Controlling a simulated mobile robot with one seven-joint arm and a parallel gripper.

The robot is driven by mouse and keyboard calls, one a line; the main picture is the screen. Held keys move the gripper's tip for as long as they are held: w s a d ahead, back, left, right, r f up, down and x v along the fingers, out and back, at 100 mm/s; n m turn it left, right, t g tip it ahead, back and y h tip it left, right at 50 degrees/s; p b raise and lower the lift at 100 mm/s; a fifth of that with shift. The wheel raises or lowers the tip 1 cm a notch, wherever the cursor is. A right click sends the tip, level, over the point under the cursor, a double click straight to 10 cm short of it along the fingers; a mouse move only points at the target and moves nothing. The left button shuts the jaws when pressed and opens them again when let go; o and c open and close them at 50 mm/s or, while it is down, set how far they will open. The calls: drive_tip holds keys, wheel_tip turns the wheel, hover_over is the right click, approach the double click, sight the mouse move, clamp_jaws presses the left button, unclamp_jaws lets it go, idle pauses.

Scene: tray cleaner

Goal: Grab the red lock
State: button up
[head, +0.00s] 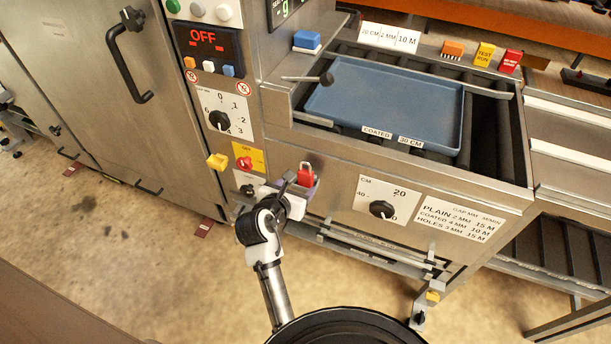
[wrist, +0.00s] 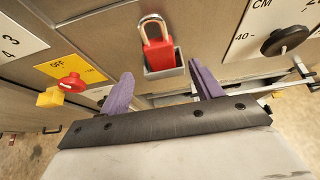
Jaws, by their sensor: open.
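The red lock (wrist: 158,52) is a small padlock with a silver shackle. It sits upright in a small grey holder (wrist: 164,72) on the machine's front panel. In the head view the lock (head: 305,173) shows just behind my gripper (head: 296,190). In the wrist view my gripper (wrist: 163,88) is open, with its two purple fingers apart and nothing between them. The lock is ahead of the fingers, between their lines and apart from them. In the head view my gripper partly hides the holder.
A red switch on a yellow plate (wrist: 72,82) and a yellow block (wrist: 50,97) are left of the lock. A black dial (wrist: 285,41) is to the right. Above, a blue tray (head: 385,105) lies in the machine. A metal rail (head: 370,250) runs below.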

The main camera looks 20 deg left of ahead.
sight(304, 177)
drive_tip(key=x, duration=0.2)
drive_tip(key=p+x, duration=0.1)
drive_tip(key=x, duration=0.1)
drive_tip(key=shift+w+d+r, duration=0.1)
drive_tip(key=shift+w+r, duration=0.1)
drive_tip(key=shift+w, duration=0.35)
drive_tip(key=shift+w+f, duration=0.25)
drive_tip(key=shift+w, duration=0.1)
drive_tip(key=shift+c, duration=0.3)
drive_tip(key=c, duration=1.1)
drive_tip(key=shift+r, duration=0.15)
